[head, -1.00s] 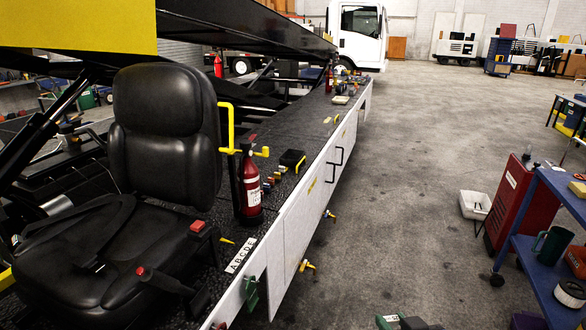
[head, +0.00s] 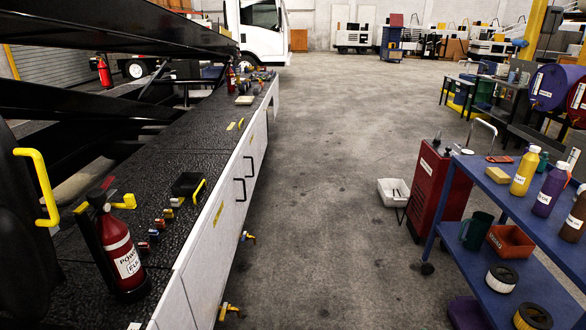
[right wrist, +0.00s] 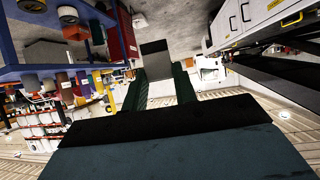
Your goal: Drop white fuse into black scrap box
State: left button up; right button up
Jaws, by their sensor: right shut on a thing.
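In the right wrist view my right gripper (right wrist: 158,78) has its dark green fingers closed on a grey, block-like thing (right wrist: 155,60). It is shaded, so I cannot tell whether it is the white fuse. In the head view a small black box (head: 187,184) with a yellow handle sits on the loader's dark deck. I cannot tell whether it is the scrap box. Several small coloured fuse-like pieces (head: 160,222) lie in a row beside it. Neither gripper shows in the head view.
A red fire extinguisher (head: 122,255) stands on the deck. At right are a blue shelf cart (head: 470,190) with bottles, a red cabinet (head: 437,190) and a white bin (head: 393,190) on the floor. The grey floor (head: 320,200) between loader and cart is clear.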

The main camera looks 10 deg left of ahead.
aim_at(189, 184)
jog(key=z, duration=0.2)
jog(key=i, duration=1.7)
jog(key=u, duration=0.7)
jog(key=i, duration=1)
jog(key=u, duration=1.65)
jog(key=i, duration=0.45)
jog(key=u, duration=0.3)
